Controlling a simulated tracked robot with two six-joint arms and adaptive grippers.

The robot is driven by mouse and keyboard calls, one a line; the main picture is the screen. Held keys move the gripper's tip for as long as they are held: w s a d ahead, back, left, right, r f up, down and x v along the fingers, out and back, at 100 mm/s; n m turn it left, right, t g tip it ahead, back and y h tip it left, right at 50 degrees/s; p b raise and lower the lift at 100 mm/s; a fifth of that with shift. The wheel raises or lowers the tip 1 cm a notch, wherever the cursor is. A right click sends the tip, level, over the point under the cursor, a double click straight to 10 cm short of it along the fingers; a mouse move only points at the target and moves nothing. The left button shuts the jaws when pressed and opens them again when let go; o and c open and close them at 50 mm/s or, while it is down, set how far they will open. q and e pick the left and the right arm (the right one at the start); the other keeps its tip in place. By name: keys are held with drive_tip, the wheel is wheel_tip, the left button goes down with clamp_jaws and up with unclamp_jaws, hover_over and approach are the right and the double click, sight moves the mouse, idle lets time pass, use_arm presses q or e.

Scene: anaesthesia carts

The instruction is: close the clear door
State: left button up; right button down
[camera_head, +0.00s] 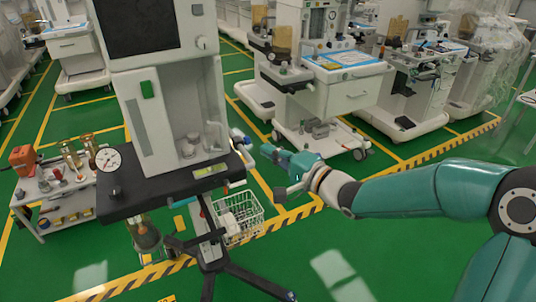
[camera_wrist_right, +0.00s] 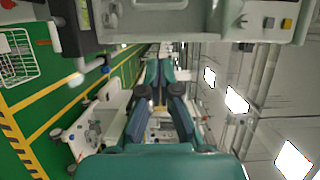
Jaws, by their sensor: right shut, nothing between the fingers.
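The near machine (camera_head: 150,110) has a tall pale cabinet with a dark screen above and a black shelf below. I cannot clearly make out the clear door; a pale, partly see-through panel (camera_head: 214,95) at the right of the cabinet's recess may be it, but its angle is hard to tell. My right gripper (camera_head: 268,151) is shut and empty, to the right of the cabinet and apart from it, pointing left. In the right wrist view its fingers (camera_wrist_right: 160,76) point up the picture, below part of a grey machine. My left gripper is not in view.
A black shelf (camera_head: 150,195) juts out below the cabinet, with a round gauge (camera_head: 109,160) at its left. A white wire basket (camera_head: 240,216) hangs below. A tool cart (camera_head: 60,205) stands left. Other machines (camera_head: 335,85) stand behind. Green floor is clear at the front right.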

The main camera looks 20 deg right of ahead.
drive_tip(key=w+a+p, duration=0.1)
drive_tip(key=w+a, duration=0.5)
drive_tip(key=w, duration=0.2)
drive_tip(key=shift+f, duration=0.15)
